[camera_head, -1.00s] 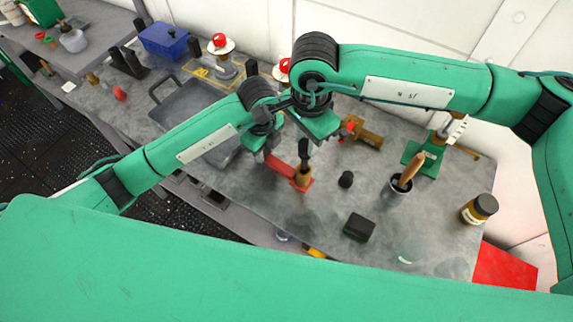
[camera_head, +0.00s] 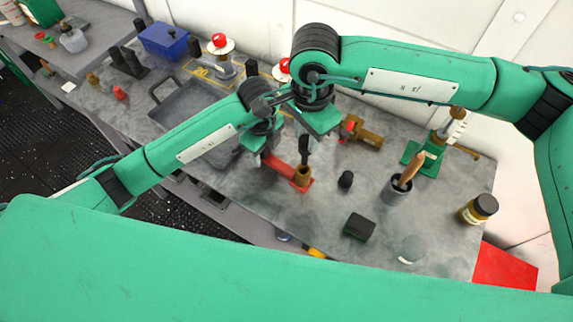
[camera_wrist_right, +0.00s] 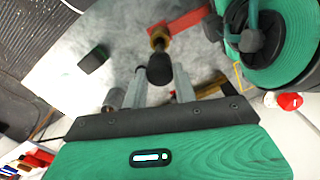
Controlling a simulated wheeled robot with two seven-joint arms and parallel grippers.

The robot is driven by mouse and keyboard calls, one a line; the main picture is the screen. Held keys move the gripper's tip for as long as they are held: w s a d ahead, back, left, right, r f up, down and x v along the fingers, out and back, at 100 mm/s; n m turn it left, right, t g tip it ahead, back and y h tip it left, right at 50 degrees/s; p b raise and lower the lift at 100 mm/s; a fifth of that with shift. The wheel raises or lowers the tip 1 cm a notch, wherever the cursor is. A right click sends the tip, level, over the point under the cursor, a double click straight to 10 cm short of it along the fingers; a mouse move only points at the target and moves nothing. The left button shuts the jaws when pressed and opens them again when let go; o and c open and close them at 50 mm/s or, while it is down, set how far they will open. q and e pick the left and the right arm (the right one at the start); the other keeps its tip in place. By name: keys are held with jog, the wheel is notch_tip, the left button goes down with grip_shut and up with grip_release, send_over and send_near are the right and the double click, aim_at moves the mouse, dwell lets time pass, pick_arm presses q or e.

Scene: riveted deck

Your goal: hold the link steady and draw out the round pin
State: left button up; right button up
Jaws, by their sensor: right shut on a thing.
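The red link (camera_head: 276,163) lies low over the bench in the head view. A brass-coloured round part (camera_head: 302,175) sits at its near end. The round pin shows as a black knob (camera_wrist_right: 160,70) above that part in the wrist view. My right gripper (camera_wrist_right: 161,75) is shut on the pin, one grey finger on each side of the knob. My left gripper (camera_head: 263,155) is at the link's other end; it also shows beside the link in the wrist view (camera_wrist_right: 213,28). Its fingertips are mostly hidden, so I cannot tell how they sit on the link.
A small black knob (camera_head: 346,179), a dark block (camera_head: 360,226) and a grey cup with a wooden handle (camera_head: 394,192) stand to the right. A brown jar (camera_head: 479,209) is near the right edge. A grey tray (camera_head: 195,112) lies behind my left arm.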

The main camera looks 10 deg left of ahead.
pick_arm(q)
jog(key=shift+r, duration=0.1)
notch_tip(320, 180, up, 12)
jog(key=shift+f, duration=0.1)
dwell(0.4)
jog(key=shift+s+f, duration=0.1)
